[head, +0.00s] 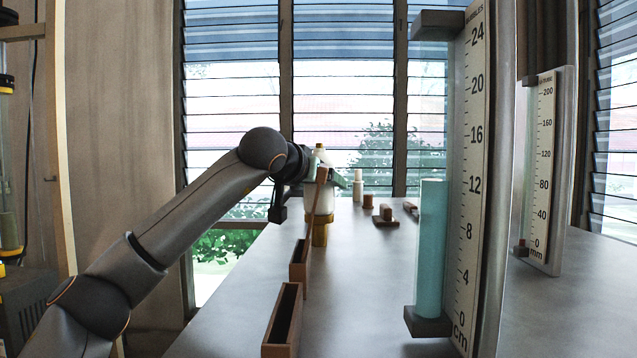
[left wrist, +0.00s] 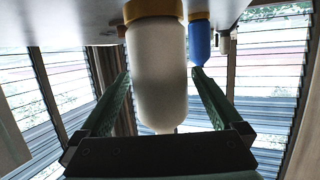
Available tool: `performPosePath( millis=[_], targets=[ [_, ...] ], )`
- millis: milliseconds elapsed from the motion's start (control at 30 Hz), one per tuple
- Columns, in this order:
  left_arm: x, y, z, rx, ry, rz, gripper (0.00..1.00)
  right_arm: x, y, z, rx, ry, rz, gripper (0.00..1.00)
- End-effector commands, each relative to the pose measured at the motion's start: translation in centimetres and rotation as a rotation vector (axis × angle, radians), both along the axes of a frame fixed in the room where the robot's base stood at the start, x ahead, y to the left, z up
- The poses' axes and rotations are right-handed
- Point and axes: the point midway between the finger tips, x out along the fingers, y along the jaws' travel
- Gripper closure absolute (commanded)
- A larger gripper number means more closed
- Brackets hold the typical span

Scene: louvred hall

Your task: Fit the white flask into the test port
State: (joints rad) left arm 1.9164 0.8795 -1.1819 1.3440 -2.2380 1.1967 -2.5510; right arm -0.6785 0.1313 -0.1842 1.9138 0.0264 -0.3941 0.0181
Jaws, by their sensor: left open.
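The white flask (head: 320,200) stands upright in a yellow-brown cup-like base (head: 320,236) on the table, partly hidden by a thin wooden upright in the head view. In the left wrist view, where the table is at the top, the white flask (left wrist: 158,75) hangs from the brown base (left wrist: 150,20). My left gripper (head: 335,175) is at the flask's upper part. Its green fingers (left wrist: 160,85) are open, one on each side of the flask, with visible gaps. I cannot tell whether the base is the test port. My right gripper is not in view.
A blue flask (left wrist: 200,42) stands beside the white one. Narrow wooden troughs (head: 284,318) line the table's left edge. A tall gauge with a teal column (head: 432,250) stands at right front, another gauge (head: 543,170) behind. Small wooden pieces (head: 385,216) and a pale bottle (head: 357,186) stand farther back.

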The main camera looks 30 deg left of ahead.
Motion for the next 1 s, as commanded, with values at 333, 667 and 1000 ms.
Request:
performPosePath(
  millis=[333, 667, 1000],
  targets=[
    [-1.6, -0.3, 2.5, 0.0, 0.001, 0.0, 0.0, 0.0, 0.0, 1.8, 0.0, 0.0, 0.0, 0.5],
    [-3.8, -0.8, 5.4, 0.001, 0.001, 0.0, 0.0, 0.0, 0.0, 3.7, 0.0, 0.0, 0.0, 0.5],
    [-4.1, -0.8, 5.6, 0.0, 0.002, 0.0, 0.0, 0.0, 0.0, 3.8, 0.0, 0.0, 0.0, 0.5]
  ],
)
